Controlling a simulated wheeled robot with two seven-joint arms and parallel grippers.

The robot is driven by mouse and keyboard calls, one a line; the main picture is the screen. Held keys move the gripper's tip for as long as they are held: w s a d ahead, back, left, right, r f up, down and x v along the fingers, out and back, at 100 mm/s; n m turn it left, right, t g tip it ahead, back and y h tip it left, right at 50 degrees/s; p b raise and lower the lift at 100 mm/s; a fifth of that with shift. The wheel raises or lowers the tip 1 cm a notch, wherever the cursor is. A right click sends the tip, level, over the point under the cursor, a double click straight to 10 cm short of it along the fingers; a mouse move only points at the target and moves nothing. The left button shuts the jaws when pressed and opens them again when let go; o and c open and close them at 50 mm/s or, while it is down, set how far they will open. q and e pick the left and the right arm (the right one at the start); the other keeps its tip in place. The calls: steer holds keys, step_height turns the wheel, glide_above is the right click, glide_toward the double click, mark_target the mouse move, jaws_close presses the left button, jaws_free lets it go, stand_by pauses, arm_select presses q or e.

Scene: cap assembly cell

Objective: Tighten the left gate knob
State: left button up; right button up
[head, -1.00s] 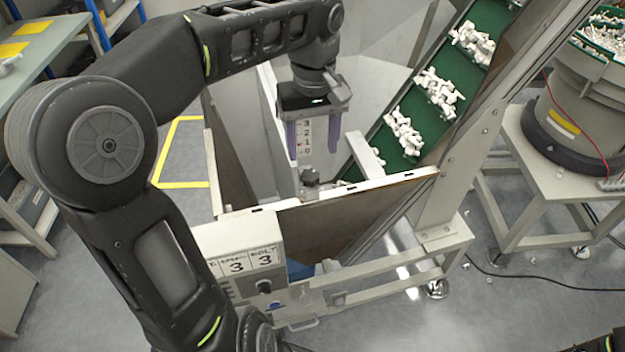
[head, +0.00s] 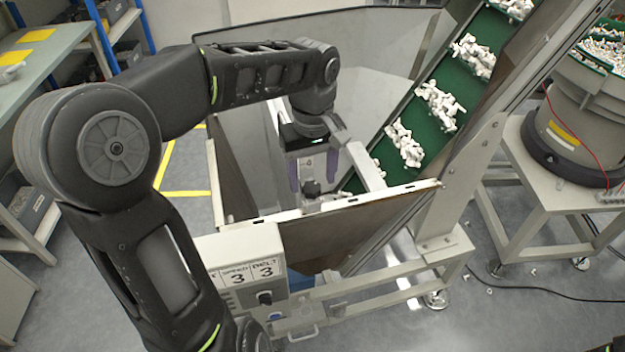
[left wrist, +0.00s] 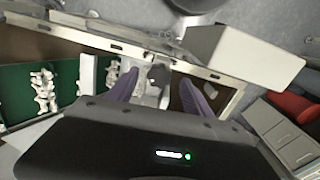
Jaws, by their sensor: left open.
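A dark knob (head: 312,188) stands just behind the hopper's front wall, at the front end of a pale gate bar. It also shows in the left wrist view (left wrist: 157,75), near the centre. My left gripper (head: 314,183) points down from above, with its two purple fingers spread either side of the knob. In the left wrist view the open fingers (left wrist: 159,80) also flank the knob with gaps on both sides, and nothing is held. The scale plate behind the knob is mostly hidden by the gripper.
The hopper's front wall (head: 350,218) rises close in front of the knob. A green conveyor (head: 440,105) with white parts slopes up at the right. A control box (head: 240,262) hangs at the front left. A bowl feeder (head: 580,125) stands at the far right.

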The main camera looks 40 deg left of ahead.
mark_target(312, 189)
arm_select(q)
steer(key=shift+f, duration=1.1)
steer(key=shift+c, duration=0.2)
jaws_close()
steer(key=shift+m, duration=0.4)
steer(key=m, duration=0.3)
steer(key=shift+a+m, duration=0.1)
steer(key=shift+m, duration=1.8)
